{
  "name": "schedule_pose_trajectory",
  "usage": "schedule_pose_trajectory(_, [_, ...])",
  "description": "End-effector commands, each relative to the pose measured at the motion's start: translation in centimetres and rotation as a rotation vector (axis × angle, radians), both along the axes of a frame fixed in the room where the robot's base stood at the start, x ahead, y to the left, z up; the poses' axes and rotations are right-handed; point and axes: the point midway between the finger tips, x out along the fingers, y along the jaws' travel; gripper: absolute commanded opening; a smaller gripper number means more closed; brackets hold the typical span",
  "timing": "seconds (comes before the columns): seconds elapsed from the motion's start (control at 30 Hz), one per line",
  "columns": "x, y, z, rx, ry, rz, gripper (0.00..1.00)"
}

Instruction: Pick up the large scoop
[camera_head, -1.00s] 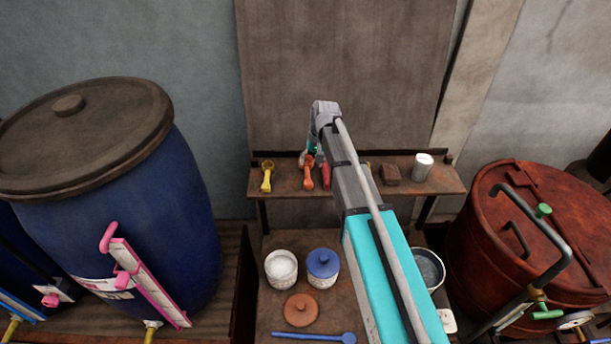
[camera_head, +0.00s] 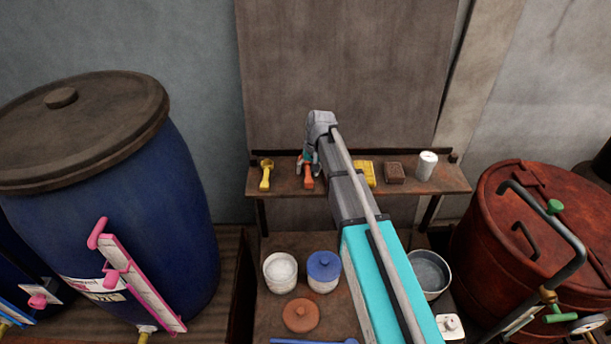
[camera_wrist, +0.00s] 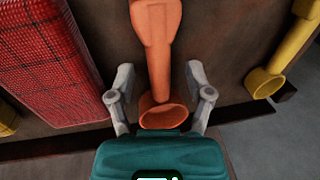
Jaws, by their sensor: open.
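An orange scoop (camera_head: 308,181) lies on the narrow shelf, and a yellow scoop (camera_head: 265,175) lies to its left. My gripper (camera_head: 307,163) is at the orange scoop, partly hidden by my arm in the head view. In the wrist view, my gripper (camera_wrist: 159,72) is open, with one finger on each side of the orange scoop (camera_wrist: 158,45). Its round bowl lies between the fingers, near the palm; gaps show beside the handle. The yellow scoop (camera_wrist: 280,60) is at the right there. I cannot tell for certain which scoop is larger.
A red checked object (camera_wrist: 55,60) lies close left of my gripper in the wrist view. The shelf (camera_head: 448,181) also holds a yellow block (camera_head: 367,173), a brown block (camera_head: 394,173) and a white cup (camera_head: 426,166). Jars and a pan (camera_head: 430,272) stand below. A blue drum (camera_head: 160,220) and red vat (camera_head: 490,230) flank them.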

Motion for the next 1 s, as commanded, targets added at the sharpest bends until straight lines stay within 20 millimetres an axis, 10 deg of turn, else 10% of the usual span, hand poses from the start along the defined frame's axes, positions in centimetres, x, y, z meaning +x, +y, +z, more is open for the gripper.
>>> schedule_pose_trajectory(0.43, [0.01, -0.06, 0.03, 0.000, 0.000, 0.000, 0.67])
schedule_pose_trajectory(0.8, [0.01, -0.08, 0.04, 0.000, 0.000, -0.001, 0.00])
schedule_pose_trajectory(1.0, [0.01, -0.10, 0.03, 0.000, 0.000, -0.001, 0.00])
